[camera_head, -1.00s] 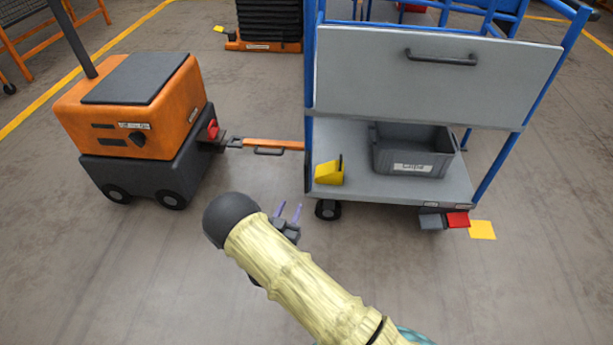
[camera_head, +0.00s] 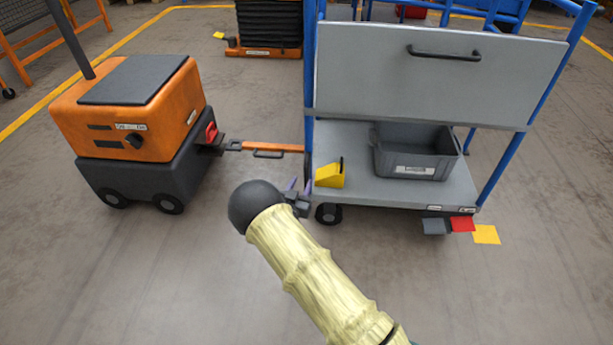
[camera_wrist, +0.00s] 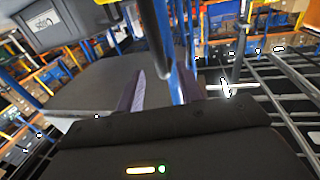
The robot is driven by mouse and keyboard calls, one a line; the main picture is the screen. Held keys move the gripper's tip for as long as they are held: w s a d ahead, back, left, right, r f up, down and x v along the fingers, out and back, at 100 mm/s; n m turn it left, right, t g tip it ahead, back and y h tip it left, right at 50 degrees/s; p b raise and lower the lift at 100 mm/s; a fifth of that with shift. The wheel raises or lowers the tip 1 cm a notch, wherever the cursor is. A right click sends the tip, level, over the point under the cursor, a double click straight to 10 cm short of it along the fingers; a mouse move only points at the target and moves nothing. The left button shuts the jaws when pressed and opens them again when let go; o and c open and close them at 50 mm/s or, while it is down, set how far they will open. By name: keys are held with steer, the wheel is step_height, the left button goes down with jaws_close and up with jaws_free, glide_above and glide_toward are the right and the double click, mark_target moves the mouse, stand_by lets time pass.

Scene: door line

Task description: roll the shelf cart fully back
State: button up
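The shelf cart (camera_head: 410,195) has a blue tube frame, a grey upper panel (camera_head: 420,85) with a dark handle (camera_head: 443,54), and a grey lower deck. It stands right of centre in the head view. My gripper (camera_head: 299,187) is at the cart's front left corner, beside the lower end of its left blue post. In the wrist view, the two purple fingers (camera_wrist: 158,92) stand apart, with a post rising just beyond them. I cannot tell whether they touch the post.
An orange tug (camera_head: 135,115) stands at left, its orange tow bar (camera_head: 273,146) reaching the cart. A grey bin (camera_head: 415,160) and yellow wedge (camera_head: 330,175) sit on the deck. Grey and red pedals (camera_head: 463,225) hang at the front right, near a yellow floor patch (camera_head: 487,235). Front floor is clear.

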mark_target(306, 174)
steer(key=b+x, duration=0.2)
steer(key=x, duration=0.3)
steer(key=shift+w+d+f, duration=0.1)
steer(key=shift+w+f, duration=0.05)
steer(key=shift+w, duration=0.1)
steer(key=shift+w+d, duration=0.1)
steer(key=shift+w, duration=0.35)
steer(key=shift+c, duration=0.5)
jaws_close()
